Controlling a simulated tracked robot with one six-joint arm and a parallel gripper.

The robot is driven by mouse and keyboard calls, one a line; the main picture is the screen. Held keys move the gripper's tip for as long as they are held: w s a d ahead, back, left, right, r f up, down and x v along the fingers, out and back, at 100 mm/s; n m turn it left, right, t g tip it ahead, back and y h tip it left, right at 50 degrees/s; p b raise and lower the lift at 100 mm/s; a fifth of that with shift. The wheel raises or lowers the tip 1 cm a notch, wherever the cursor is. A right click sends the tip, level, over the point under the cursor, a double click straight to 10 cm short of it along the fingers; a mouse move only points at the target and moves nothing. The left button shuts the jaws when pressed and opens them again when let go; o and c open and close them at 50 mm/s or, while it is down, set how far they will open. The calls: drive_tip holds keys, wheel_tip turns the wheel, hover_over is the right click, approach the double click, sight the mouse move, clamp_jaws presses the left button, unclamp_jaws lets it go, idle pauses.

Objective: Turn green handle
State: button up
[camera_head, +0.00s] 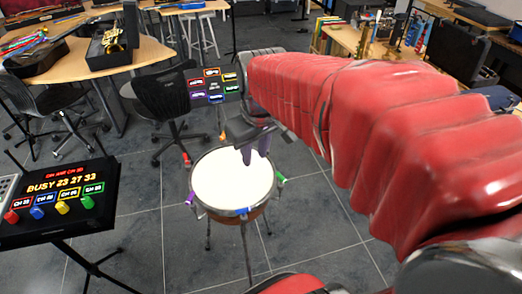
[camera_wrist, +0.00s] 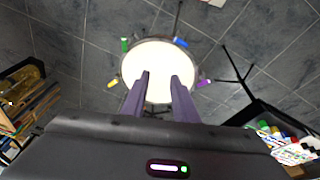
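A drum (camera_head: 232,180) with a round white top stands on thin legs, and coloured handles sit around its rim. The green handle (camera_head: 280,181) is at the right of the rim in the head view. In the wrist view the green handle (camera_wrist: 124,45) is at the upper left of the drum (camera_wrist: 158,62). My gripper (camera_head: 255,152) points down above the drum's far right part, left of and beyond the green handle in the head view. In the wrist view my gripper (camera_wrist: 161,78) has its fingers apart, with only white drum top between them.
Blue (camera_head: 241,211), purple (camera_head: 191,198) and red (camera_head: 186,160) handles also sit on the rim. A control panel (camera_head: 60,205) with coloured knobs, one green (camera_head: 88,202), stands on the left. A black chair (camera_head: 165,95) is behind the drum. Open tiled floor lies in front.

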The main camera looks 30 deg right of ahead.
drive_tip(key=s+a+r+t, duration=0.2)
drive_tip(key=s+a, duration=0.6)
drive_tip(key=s, duration=0.1)
drive_tip(key=shift+s+a+r+m+t+y, duration=0.15)
drive_tip(key=shift+a+m+t+y, duration=0.15)
drive_tip(key=shift+a+t, duration=0.1)
drive_tip(key=shift+a, duration=0.3)
drive_tip(key=shift+s, duration=0.1)
